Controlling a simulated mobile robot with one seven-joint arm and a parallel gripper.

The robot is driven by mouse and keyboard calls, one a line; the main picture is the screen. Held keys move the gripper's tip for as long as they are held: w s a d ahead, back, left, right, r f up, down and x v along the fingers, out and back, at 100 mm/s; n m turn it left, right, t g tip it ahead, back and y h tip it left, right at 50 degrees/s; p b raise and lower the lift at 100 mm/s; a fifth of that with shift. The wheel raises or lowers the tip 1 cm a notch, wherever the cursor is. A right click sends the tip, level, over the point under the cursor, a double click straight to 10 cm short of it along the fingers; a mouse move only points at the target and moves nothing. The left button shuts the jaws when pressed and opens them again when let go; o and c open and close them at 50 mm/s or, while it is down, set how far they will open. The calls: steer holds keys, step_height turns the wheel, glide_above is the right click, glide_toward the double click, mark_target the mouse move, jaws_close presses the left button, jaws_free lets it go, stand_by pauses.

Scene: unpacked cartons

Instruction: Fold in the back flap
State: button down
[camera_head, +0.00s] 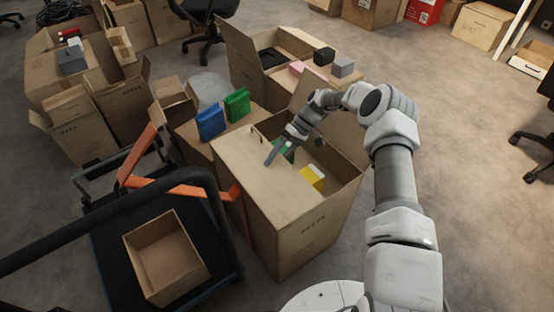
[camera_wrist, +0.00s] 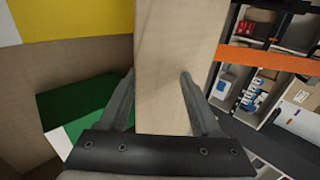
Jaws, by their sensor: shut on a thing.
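The large open carton (camera_head: 300,236) stands at the centre of the head view. A yellow-and-white box (camera_head: 312,178) and a green box (camera_head: 288,152) lie inside it. My gripper (camera_head: 271,157) reaches down over its left part. In the wrist view, my gripper (camera_wrist: 158,78) is shut on a cardboard flap (camera_wrist: 170,50), with one finger at each side of it. The green-and-white box (camera_wrist: 85,108) and a yellow surface (camera_wrist: 75,18) show to the left of the flap. An upright flap (camera_head: 343,125) stands at the carton's far side, partly hidden by my arm.
Blue (camera_head: 211,122) and green (camera_head: 237,104) boxes stand on a carton just behind. A trolley (camera_head: 110,245) with an orange strap (camera_head: 172,187) and a small open box (camera_head: 165,258) is close on the left. More open cartons stand behind; bare floor (camera_head: 470,130) lies to the right.

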steer(key=shift+s+a+f, duration=0.45)
steer(key=shift+s+a, duration=0.05)
steer(key=shift+a, duration=0.25)
steer(key=c, duration=0.7)
jaws_free()
steer(key=shift+c, duration=1.6)
steer(key=v, duration=1.8)
steer(key=shift+w, duration=0.15)
steer(key=shift+d+r, duration=0.1)
steer(key=shift+d, duration=0.1)
